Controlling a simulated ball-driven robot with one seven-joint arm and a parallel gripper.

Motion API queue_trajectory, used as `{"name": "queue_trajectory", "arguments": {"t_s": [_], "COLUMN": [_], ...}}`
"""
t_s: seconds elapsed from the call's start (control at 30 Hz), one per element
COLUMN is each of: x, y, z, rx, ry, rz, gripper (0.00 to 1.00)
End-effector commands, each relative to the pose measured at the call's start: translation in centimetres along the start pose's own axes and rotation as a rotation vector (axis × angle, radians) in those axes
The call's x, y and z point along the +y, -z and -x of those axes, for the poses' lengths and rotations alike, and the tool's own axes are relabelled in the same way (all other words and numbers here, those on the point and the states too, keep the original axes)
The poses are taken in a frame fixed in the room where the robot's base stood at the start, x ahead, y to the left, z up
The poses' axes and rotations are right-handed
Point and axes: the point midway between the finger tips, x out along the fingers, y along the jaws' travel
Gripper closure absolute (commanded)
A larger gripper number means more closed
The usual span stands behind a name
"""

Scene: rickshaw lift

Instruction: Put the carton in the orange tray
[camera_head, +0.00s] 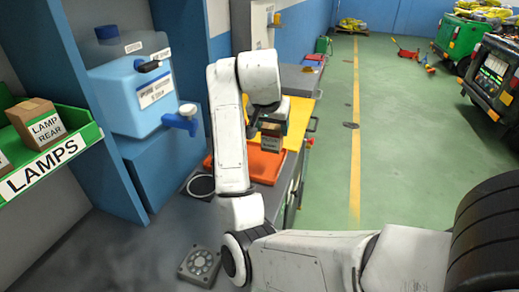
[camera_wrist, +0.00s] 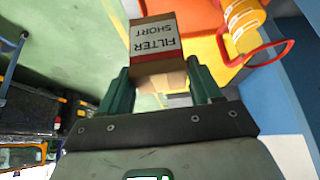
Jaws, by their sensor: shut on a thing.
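The carton (camera_head: 271,143) is a small brown box with a label, held in my gripper (camera_head: 271,126). In the wrist view the carton (camera_wrist: 156,42) shows "FILTER SHORT" upside down, between the two green fingers of my gripper (camera_wrist: 160,75). The orange tray (camera_head: 257,170) lies on the workbench, partly hidden behind my arm and the carton. In the head view the carton overlaps the tray's far right part; the height gap is unclear. An orange surface, seemingly the tray (camera_wrist: 204,48), shows beyond the carton in the wrist view.
A yellow mat (camera_head: 298,122) lies on the bench beyond the tray. A blue water container (camera_head: 135,95) with a tap stands left. A green lamp bin (camera_head: 50,155) is at far left. The green floor (camera_head: 400,150) at right is open.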

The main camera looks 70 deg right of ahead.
Motion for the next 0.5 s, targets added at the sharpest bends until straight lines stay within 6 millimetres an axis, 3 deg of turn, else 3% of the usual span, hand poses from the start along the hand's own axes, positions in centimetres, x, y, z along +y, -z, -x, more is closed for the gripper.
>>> {"name": "queue_trajectory", "arguments": {"t_s": [0.23,0.5], "x": [-2.5,-3.5], "y": [0.1,0.1], "z": [-4.3,-6.3], "rx": [-0.002,-0.001], "ry": [-0.003,-0.001], "rz": [0.001,0.0], "gripper": [0.73,0.73]}}
